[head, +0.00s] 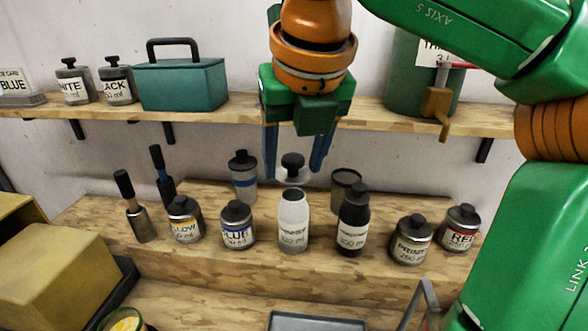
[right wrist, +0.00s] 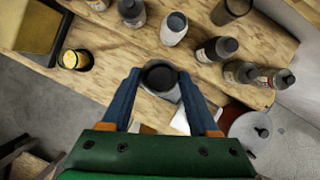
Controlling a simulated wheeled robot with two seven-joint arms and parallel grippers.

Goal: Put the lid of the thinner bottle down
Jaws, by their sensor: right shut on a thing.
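My right gripper (head: 300,172) is shut on a lid with a black knob and pale rim (head: 292,170), held in the air over the stepped wooden stand. The lid also shows between the two blue fingers in the right wrist view (right wrist: 160,77). My left gripper is not in view.
A dark bottle (head: 353,225) and a blue-label jar (head: 238,228) flank the pale bottle. Several lidded jars and two brushes stand along the stand (head: 190,270). A grey tray (head: 315,322) lies in front. A shelf (head: 225,112) with a teal toolbox (head: 180,82) is behind.

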